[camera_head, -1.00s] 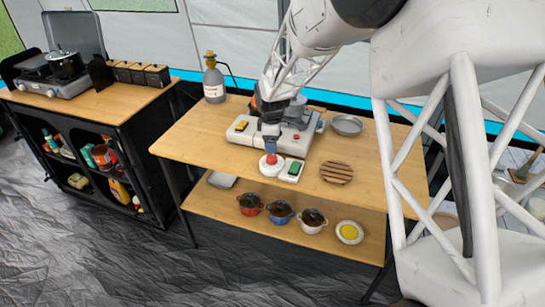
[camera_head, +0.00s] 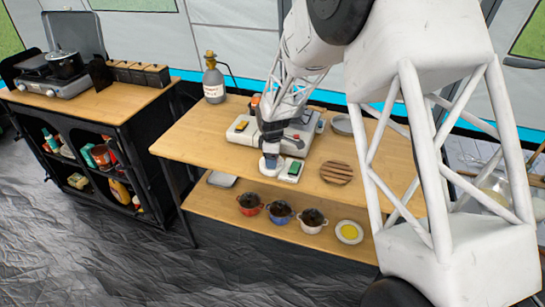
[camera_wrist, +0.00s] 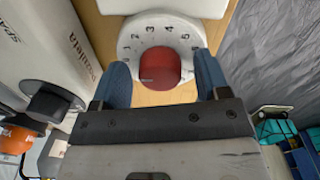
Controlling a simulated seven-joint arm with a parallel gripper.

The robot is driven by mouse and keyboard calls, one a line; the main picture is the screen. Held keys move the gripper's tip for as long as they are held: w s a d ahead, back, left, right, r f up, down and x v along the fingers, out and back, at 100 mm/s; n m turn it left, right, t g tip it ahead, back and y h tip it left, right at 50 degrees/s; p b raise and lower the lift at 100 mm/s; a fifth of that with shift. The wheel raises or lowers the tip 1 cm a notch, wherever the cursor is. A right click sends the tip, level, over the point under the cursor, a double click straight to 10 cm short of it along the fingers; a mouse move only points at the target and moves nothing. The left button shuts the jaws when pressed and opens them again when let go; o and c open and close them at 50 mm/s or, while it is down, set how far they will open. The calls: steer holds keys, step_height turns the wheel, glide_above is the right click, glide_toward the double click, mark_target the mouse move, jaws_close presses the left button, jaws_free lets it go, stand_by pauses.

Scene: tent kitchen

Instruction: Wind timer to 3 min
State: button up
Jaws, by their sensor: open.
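The timer is a round white dial (camera_wrist: 181,29) with printed numbers and a red knob (camera_wrist: 160,68) in its middle. In the head view the timer (camera_head: 268,170) stands near the front edge of the wooden table, its knob hidden behind my gripper. My gripper (camera_head: 271,158) is right over the timer. In the wrist view my gripper (camera_wrist: 162,82) is open, with one blue finger on each side of the red knob. I cannot tell whether the fingers touch it.
A green-topped white item (camera_head: 291,170) stands close to the timer's right. A round wooden trivet (camera_head: 336,172) is further right, and a metal bowl (camera_head: 342,124) behind. The table's left front (camera_head: 190,148) is clear.

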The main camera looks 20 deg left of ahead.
steer(key=c, duration=0.9)
steer(key=shift+m, duration=0.3)
steer(key=m, duration=0.6)
steer(key=shift+a+m, duration=0.1)
steer(key=shift+m, duration=0.3)
steer(key=m, duration=0.3)
steer(key=shift+m+h, duration=0.3)
steer(key=shift+m, duration=2.1)
